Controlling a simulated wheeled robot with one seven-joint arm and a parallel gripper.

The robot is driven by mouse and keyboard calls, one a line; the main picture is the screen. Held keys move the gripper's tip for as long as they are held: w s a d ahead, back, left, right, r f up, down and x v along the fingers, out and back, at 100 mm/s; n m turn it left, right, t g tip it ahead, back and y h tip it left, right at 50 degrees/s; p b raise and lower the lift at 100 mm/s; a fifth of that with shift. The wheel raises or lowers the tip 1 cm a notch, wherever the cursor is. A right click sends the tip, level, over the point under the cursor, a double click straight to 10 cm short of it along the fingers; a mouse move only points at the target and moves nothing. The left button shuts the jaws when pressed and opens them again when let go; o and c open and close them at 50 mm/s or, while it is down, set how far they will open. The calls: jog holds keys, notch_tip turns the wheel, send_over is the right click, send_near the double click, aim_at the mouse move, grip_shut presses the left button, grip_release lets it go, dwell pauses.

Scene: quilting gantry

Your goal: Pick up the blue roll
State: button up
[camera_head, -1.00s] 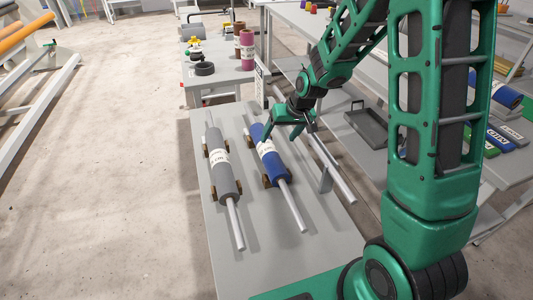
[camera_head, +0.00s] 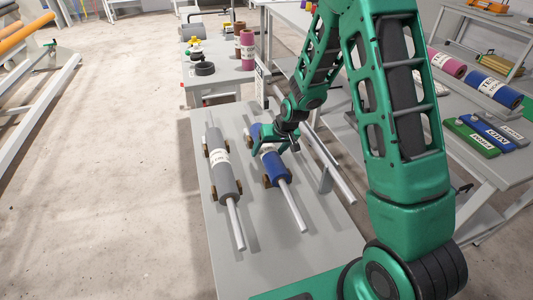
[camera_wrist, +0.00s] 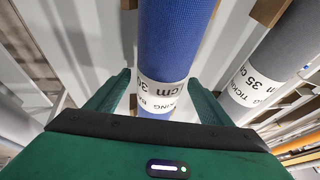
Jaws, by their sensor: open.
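The blue roll (camera_head: 276,169) lies on a metal rod in wooden cradle blocks on the grey table, to the right of the grey roll. A white label wraps its middle. My gripper (camera_head: 268,142) is over the upper middle of the blue roll and hides part of it. In the wrist view the blue roll (camera_wrist: 174,35) runs between the two green fingers of my gripper (camera_wrist: 158,78), one on each side. The jaws are open, with a gap showing at the left finger. I cannot tell how far down the fingers reach.
The grey roll (camera_head: 222,172) lies parallel at left and shows in the wrist view (camera_wrist: 268,65). A bare metal bar (camera_head: 325,160) runs along the table's right side. The front of the table (camera_head: 265,262) is clear. More rolls (camera_head: 495,90) lie on the right-hand table.

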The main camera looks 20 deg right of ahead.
jog(key=shift+w+a+f, duration=0.1)
jog(key=shift+w+f, duration=0.1)
jog(key=shift+f, duration=0.25)
jog(key=c, duration=1.6)
jog(key=shift+r, duration=0.1)
